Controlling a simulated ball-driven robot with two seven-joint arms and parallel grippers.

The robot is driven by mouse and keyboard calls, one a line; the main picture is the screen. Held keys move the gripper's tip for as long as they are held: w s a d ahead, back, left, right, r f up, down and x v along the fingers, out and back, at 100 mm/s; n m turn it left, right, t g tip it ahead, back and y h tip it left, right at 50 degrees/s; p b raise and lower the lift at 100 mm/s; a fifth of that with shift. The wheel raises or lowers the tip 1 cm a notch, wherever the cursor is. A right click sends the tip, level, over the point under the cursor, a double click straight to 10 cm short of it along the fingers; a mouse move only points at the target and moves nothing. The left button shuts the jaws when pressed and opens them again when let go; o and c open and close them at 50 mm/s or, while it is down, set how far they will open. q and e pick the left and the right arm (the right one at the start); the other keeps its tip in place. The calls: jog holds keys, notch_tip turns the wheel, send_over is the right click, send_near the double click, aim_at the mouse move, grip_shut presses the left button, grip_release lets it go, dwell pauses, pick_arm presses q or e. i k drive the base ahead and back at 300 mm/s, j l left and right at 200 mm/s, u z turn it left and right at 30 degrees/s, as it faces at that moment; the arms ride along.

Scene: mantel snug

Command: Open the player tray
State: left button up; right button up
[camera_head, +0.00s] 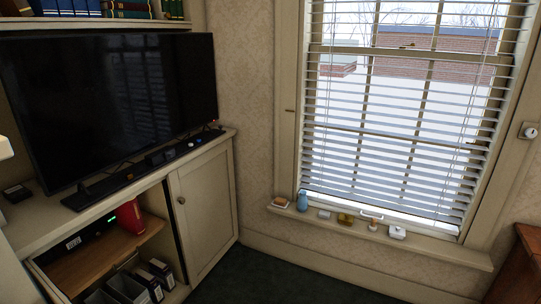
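The player (92,232) is a dark, flat box on the upper shelf of the open cabinet bay, below the television. A small green light shows toward its right end and pale lettering toward its left. I see no tray sticking out of it; its front is dark and too small to make out a tray outline or button. Neither of my grippers is in view.
The television (110,105) and a long black soundbar (125,176) stand on the cabinet top. A closed cabinet door (205,210) is further right. Small items line the windowsill (440,250). Dark carpet in front looks clear.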

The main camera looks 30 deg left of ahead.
aim_at(79, 265)
jog(key=u, duration=0.4)
jog(key=k+j+u, duration=0.1)
jog(key=u, duration=0.7)
jog(key=j+u, duration=0.1)
jog(key=u, duration=0.3)
jog(key=j+u, duration=0.1)
jog(key=u, duration=0.35)
jog(key=k, duration=0.05)
